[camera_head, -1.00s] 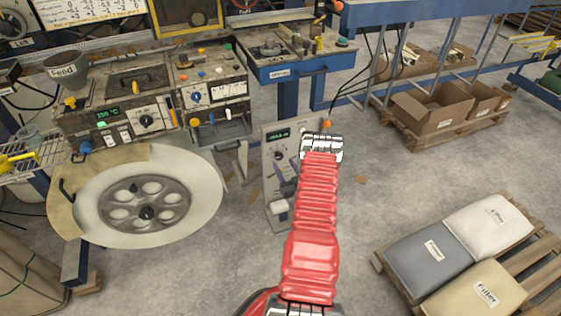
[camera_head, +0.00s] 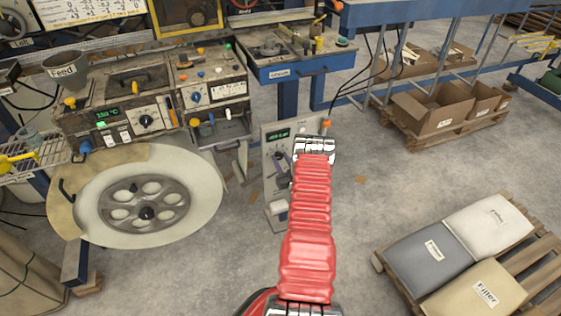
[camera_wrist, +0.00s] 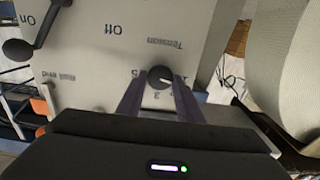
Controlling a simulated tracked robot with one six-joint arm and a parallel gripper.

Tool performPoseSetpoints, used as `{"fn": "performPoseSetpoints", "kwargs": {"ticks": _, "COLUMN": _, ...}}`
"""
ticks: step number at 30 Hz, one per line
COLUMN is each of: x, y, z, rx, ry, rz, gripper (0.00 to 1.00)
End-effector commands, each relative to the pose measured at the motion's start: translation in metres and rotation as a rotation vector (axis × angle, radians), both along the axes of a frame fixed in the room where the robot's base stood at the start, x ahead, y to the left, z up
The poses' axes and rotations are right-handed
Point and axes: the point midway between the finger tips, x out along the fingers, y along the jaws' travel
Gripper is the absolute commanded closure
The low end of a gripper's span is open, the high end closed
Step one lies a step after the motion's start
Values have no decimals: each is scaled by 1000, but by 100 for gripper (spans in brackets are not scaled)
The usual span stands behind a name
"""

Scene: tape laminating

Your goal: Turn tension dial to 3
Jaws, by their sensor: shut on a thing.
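The tension dial (camera_wrist: 160,77) is a small black round knob with a pale mark on its right side. It sits on a pale grey panel (camera_wrist: 100,75) under an upside-down "Tension" label. A 3 is printed just below the knob and a 5 to its left. My gripper (camera_wrist: 160,88) has its two dark purple fingers on either side of the knob, shut on it. In the head view the panel (camera_head: 272,133) with a green display stands right of the machine. There my gripper (camera_head: 279,166) is small and partly hidden by my red arm, and the dial cannot be made out.
A black lever (camera_wrist: 45,25) stands out from the panel beside the "On" and "Off" labels. A big white reel (camera_head: 190,220) is left of the panel. A pallet with sacks (camera_head: 490,215) lies at the right, with bare floor between.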

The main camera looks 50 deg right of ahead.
Motion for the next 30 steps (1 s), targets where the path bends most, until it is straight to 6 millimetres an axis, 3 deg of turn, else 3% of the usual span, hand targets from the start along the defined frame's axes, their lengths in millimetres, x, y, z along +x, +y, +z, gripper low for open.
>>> {"fn": "performPoseSetpoints", "kwargs": {"ticks": 8, "x": 1, "y": 8, "z": 0, "rx": 1, "ry": 0, "rz": 4, "gripper": 90}}
{"fn": "performPoseSetpoints", "kwargs": {"ticks": 20, "x": 3, "y": 3, "z": -1, "rx": 50, "ry": -27, "rz": 8, "gripper": 90}}
{"fn": "performPoseSetpoints", "kwargs": {"ticks": 30, "x": 3, "y": 3, "z": -1, "rx": 231, "ry": -134, "rz": 9, "gripper": 90}}
